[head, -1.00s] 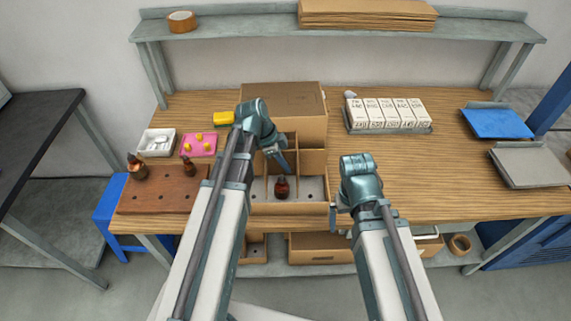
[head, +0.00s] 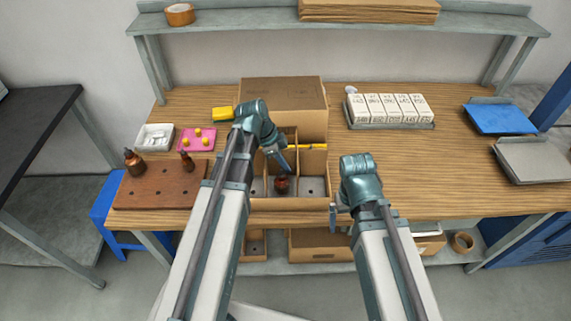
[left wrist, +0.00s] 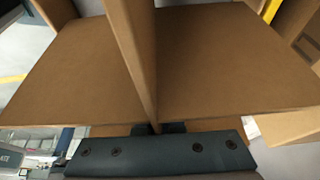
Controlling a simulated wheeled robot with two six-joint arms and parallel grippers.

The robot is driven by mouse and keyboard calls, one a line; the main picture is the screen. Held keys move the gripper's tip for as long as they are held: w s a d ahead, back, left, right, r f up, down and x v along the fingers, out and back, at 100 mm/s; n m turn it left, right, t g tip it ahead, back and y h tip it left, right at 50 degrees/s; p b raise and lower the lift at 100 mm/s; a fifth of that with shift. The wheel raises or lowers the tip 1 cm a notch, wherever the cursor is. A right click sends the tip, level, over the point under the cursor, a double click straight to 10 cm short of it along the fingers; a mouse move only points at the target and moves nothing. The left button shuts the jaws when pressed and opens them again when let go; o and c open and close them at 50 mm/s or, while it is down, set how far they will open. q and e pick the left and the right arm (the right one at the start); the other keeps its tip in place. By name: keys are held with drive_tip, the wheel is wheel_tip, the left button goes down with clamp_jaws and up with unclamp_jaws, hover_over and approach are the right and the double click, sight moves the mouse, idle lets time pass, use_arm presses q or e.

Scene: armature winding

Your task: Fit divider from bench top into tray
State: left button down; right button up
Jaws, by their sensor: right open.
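The cardboard tray (head: 290,204) stands at the bench's front edge, with a brown bottle (head: 282,184) in a front compartment. My left gripper (head: 286,165) is over the tray. In the left wrist view its fingers (left wrist: 158,128) are shut on the lower edge of the brown cardboard divider (left wrist: 135,45), which has panels spreading to both sides. In the head view my arm partly hides the divider, so I cannot tell how far it sits in the tray. My right gripper (head: 338,210) is open and empty beside the tray's right side.
A large carton (head: 285,100) stands behind the tray. A yellow strip (head: 312,146) lies along the tray's rear part. A wooden block with bottles (head: 160,190) is at left, white boxes (head: 390,107) at back right.

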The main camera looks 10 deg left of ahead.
use_arm(q)
drive_tip(key=c, duration=1)
unclamp_jaws()
drive_tip(key=shift+o, duration=0.2)
drive_tip(key=p+v, duration=1.2)
drive_tip(key=v, duration=0.1)
drive_tip(key=shift+a+r+p, duration=0.2)
drive_tip(key=shift+r+p, duration=0.15)
drive_tip(key=shift+p, duration=0.05)
drive_tip(key=p+v, duration=1.2)
drive_tip(key=v, duration=0.1)
drive_tip(key=shift+a+r+p, duration=0.25)
drive_tip(key=shift+r+p, duration=0.1)
drive_tip(key=shift+p, duration=0.05)
drive_tip(key=s+d+f+n+y+b, duration=0.2)
drive_tip(key=s+d+f+n+b, duration=0.3)
drive_tip(key=s+d+f+b, duration=0.1)
drive_tip(key=s+d+f+n+g+y+b, duration=0.1)
drive_tip(key=s+d+f+n+y+b, duration=0.2)
drive_tip(key=s+d+f+n+b, duration=0.3)
drive_tip(key=d+f+b, duration=0.3)
drive_tip(key=d+f, duration=0.1)
drive_tip(key=d, duration=0.3)
drive_tip(key=shift+d+f+y, duration=0.2)
drive_tip(key=shift+d+y, duration=0.1)
